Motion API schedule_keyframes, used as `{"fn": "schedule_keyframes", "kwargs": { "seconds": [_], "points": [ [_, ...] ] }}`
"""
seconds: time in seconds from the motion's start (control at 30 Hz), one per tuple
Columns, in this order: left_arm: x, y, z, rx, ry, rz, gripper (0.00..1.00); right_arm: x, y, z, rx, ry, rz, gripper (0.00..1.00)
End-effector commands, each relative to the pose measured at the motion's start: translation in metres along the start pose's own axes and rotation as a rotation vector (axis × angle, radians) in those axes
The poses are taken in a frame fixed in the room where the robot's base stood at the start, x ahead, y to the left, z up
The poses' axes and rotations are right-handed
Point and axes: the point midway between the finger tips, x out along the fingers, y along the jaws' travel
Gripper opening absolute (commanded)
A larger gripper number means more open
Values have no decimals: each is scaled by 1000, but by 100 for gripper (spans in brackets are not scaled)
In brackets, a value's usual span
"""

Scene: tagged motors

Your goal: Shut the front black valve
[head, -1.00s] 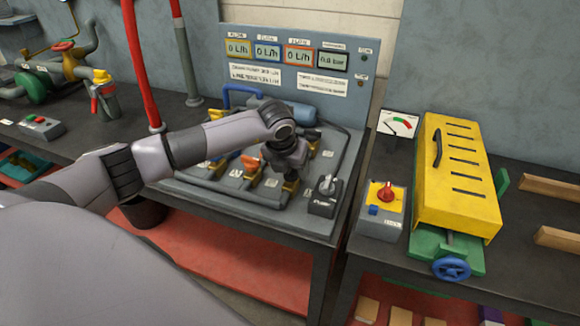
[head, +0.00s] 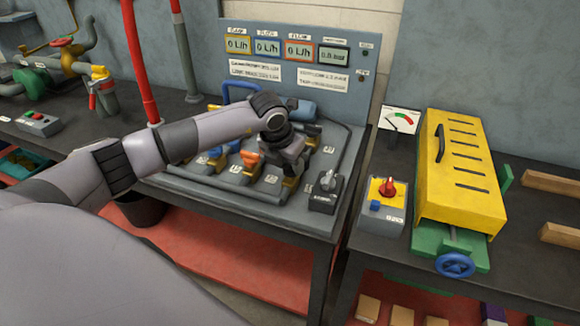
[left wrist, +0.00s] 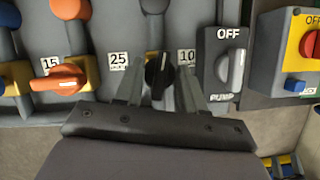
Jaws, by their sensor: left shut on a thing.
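The front black valve's handle (left wrist: 158,75) shows in the left wrist view, on a brass valve body between the "25" and "10" labels. It points roughly along my fingers, slightly tilted. My left gripper (left wrist: 160,82) has a finger on each side of this handle and is shut on it. In the head view the left gripper (head: 288,168) reaches down onto the right part of the valve panel and hides the black handle. My right gripper is not in view.
Left of the black valve is an orange valve handle (left wrist: 58,80), turned crosswise. Close on the right is the grey pump switch box (left wrist: 222,62), marked OFF. A red-knobbed box (head: 383,203) and a yellow slotted box (head: 455,185) stand on the right bench.

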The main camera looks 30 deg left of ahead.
Motion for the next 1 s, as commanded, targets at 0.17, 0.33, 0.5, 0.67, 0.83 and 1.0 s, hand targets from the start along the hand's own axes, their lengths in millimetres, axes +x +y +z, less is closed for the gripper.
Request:
{"fn": "schedule_keyframes", "kwargs": {
  "seconds": [0.17,0.33,0.5,0.67,0.83,1.0],
  "points": [
    [3,2,0,148,-4,-63,9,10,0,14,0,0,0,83],
    [2,2,0,296,-4,-125,9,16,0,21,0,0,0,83],
    [2,3,1,444,-3,-187,9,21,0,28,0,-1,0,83],
    [2,3,1,585,-3,-246,9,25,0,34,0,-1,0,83],
    [2,3,2,734,-4,-307,9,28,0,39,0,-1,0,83],
    [2,4,3,881,-4,-368,9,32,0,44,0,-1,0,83]
  ]
}}
